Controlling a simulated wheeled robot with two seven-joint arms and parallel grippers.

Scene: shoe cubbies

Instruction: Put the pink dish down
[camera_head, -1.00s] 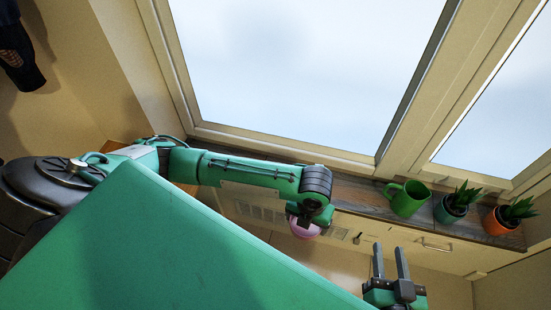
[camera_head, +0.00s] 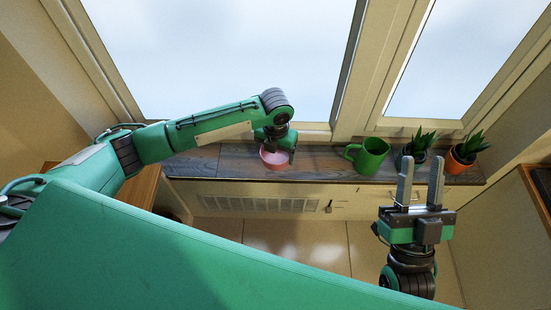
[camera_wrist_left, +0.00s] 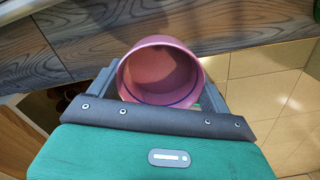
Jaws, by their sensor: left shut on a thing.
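The pink dish (camera_head: 273,160) is a small round cup-like bowl held in my left gripper (camera_head: 277,150) at the wooden window sill (camera_head: 215,161). In the left wrist view the dish (camera_wrist_left: 160,75) sits between the fingers, its open mouth facing the camera and its inside empty. The sill's front edge shows behind it there. I cannot tell whether the dish touches the sill. My right gripper (camera_head: 421,165) is open and empty, in front of the sill's right part.
A green mug (camera_head: 370,157) stands on the sill right of the dish. Potted plants in a teal pot (camera_head: 412,160) and an orange pot (camera_head: 460,161) stand further right. The sill left of the dish is bare. The window frame (camera_head: 312,131) rises behind.

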